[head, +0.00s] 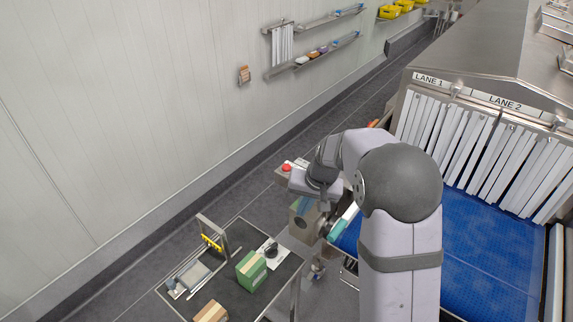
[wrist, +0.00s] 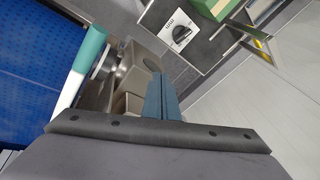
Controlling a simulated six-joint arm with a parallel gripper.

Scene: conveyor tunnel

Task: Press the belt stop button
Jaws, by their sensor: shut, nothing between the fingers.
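A red button (head: 287,167) sits on a small grey metal panel beside my arm's wrist in the head view. I take it to be the belt stop button; it does not show in the wrist view. The blue belt (head: 492,250) lies to the right.
A dark-topped table (head: 228,262) with a green box (head: 251,268) and a brown box (head: 210,312) stands at lower left. A teal-ended white rail (wrist: 75,75) edges the belt close to my gripper. White strip curtains (head: 490,150) hang at the tunnel mouth.

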